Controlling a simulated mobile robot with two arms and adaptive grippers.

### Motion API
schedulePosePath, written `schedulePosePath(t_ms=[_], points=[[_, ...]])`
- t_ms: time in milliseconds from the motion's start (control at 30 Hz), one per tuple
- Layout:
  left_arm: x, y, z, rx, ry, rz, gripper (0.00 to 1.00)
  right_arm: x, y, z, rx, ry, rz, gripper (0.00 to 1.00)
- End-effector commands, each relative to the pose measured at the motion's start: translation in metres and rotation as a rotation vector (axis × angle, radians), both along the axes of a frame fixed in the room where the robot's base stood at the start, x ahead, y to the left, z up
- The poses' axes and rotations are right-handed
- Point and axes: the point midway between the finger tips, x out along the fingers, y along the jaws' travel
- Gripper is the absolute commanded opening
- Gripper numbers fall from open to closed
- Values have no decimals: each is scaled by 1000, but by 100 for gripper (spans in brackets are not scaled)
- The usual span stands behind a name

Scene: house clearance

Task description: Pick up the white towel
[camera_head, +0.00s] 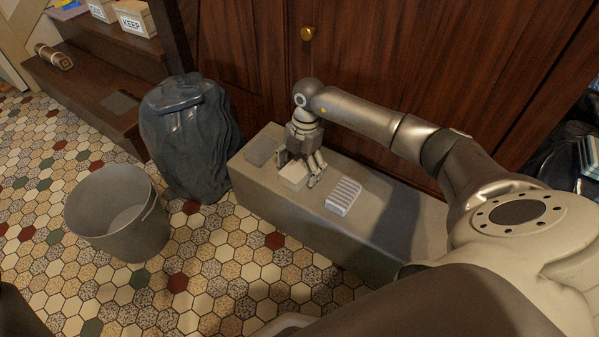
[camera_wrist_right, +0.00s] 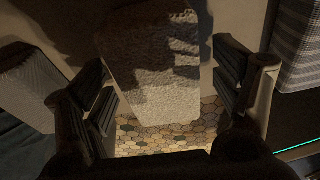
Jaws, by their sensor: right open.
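The white towel (camera_head: 292,177) is a small folded block on the long grey bench (camera_head: 388,220), between two other folded cloths. My right gripper (camera_head: 300,166) is open and points down over the white towel. In the right wrist view, the towel (camera_wrist_right: 155,65) has a rough terry surface and lies between the two spread fingers, with gaps visible on both sides. Shadows of the gripper fall across it. I cannot tell exactly how far the fingertips reach down its sides. My left gripper is not in view.
A striped cloth (camera_head: 344,194) lies right of the towel and a dark grey cloth (camera_head: 262,150) lies left. A dark wooden cabinet (camera_head: 400,60) stands close behind the bench. A full bag (camera_head: 188,135) and a grey bucket (camera_head: 115,210) stand left on the tiled floor.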

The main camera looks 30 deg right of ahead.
Motion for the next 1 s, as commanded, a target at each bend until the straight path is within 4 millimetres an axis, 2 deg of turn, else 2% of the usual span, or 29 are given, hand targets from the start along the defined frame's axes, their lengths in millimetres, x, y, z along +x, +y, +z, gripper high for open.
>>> schedulePosePath(t_ms=[333,700,1000], points=[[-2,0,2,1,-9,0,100,0,1,-4,0,-1,0,83],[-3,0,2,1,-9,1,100,0,1,-4,1,0,0,35],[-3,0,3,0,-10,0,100,0,1,-2,1,-1,0,34]])
